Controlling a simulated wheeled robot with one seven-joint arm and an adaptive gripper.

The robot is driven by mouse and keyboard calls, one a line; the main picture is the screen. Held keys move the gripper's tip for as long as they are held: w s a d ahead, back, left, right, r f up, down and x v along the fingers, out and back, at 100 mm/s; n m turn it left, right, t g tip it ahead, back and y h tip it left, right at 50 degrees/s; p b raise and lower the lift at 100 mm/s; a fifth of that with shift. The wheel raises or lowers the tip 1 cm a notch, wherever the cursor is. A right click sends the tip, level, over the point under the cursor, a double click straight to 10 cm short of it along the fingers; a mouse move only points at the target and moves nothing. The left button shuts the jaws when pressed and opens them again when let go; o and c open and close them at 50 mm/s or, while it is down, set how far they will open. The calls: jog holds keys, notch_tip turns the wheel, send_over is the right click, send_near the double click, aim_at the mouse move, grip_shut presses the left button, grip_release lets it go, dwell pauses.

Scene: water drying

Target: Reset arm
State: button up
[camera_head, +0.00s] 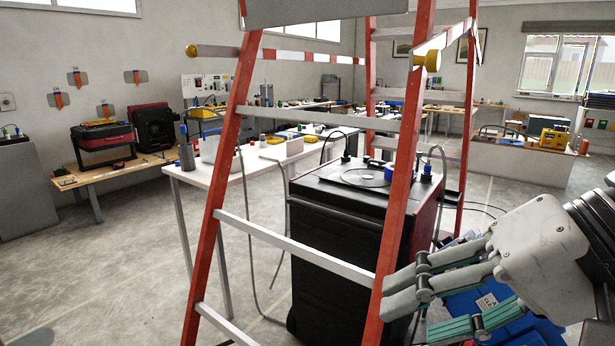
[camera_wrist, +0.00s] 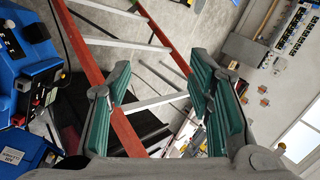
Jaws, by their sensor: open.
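My gripper (camera_head: 432,308) is at the lower right of the head view, pointing left with its fingers beside the right leg of a red stepladder (camera_head: 228,150). In the wrist view my gripper (camera_wrist: 165,100) has its green-padded fingers spread apart, with nothing between the pads. The red ladder (camera_wrist: 82,42) shows behind and between the fingers there. In the head view the fingertips overlap the ladder leg; I cannot tell whether they touch it.
A black wheeled cabinet (camera_head: 335,245) stands behind the ladder. Blue equipment (camera_head: 478,300) lies below my gripper and shows at the left of the wrist view (camera_wrist: 28,75). A white table (camera_head: 228,172) stands behind. The floor at left (camera_head: 110,270) is clear.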

jog(key=s+d+f+n+g+h+p, duration=0.1)
jog(key=s+d+f+n+g+h, duration=0.2)
jog(key=s+d+f+h, duration=0.55)
notch_tip(320, 180, up, 16)
jog(key=t+p, duration=0.3)
jog(key=p, duration=1.1)
jog(key=shift+s+a+y, duration=0.2)
jog(key=shift+a+y, duration=0.15)
